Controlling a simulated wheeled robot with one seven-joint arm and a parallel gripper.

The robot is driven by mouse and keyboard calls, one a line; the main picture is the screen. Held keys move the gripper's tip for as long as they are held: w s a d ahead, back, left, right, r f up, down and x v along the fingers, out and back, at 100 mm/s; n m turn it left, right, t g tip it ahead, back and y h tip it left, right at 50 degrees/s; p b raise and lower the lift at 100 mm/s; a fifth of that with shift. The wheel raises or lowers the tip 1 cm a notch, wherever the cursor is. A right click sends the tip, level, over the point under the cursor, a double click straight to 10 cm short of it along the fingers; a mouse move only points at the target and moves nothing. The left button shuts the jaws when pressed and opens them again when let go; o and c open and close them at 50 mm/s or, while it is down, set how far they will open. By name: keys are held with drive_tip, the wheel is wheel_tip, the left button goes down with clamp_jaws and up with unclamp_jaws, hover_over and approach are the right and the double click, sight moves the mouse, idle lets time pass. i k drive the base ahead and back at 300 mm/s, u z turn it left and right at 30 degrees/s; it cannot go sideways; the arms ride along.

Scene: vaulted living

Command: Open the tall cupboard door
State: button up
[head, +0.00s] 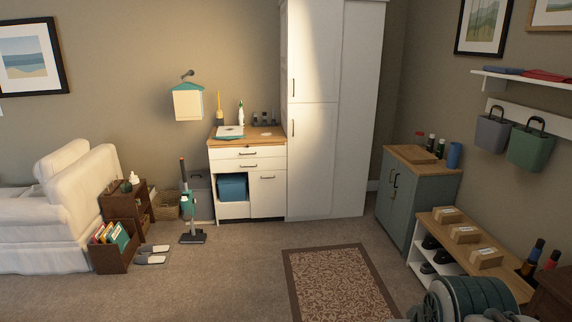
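The tall white cupboard (345,150) stands against the back wall, right of centre. Its front has an upper door (312,50) and a lower door (311,165), and both look shut. A dark upright handle (293,87) is low on the left edge of the upper door. Another dark handle (292,128) is high on the left edge of the lower door. A plain white panel is to their right. My gripper is not in view.
A low white cabinet (265,200) with a wooden top adjoins the cupboard's left side. A grey-green cabinet (396,208) and a shoe bench (425,222) line the right wall. A patterned rug (338,285) lies in front on open carpet. An upright vacuum (190,215) stands left.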

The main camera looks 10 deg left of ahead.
sight(312, 127)
drive_tip(key=i, duration=1.55)
drive_tip(key=u, duration=0.3)
drive_tip(key=i, duration=1.55)
drive_tip(key=u, duration=0.55)
drive_tip(key=i, duration=1.55)
drive_tip(key=u, duration=0.5)
drive_tip(key=i, duration=0.8)
drive_tip(key=u, duration=0.1)
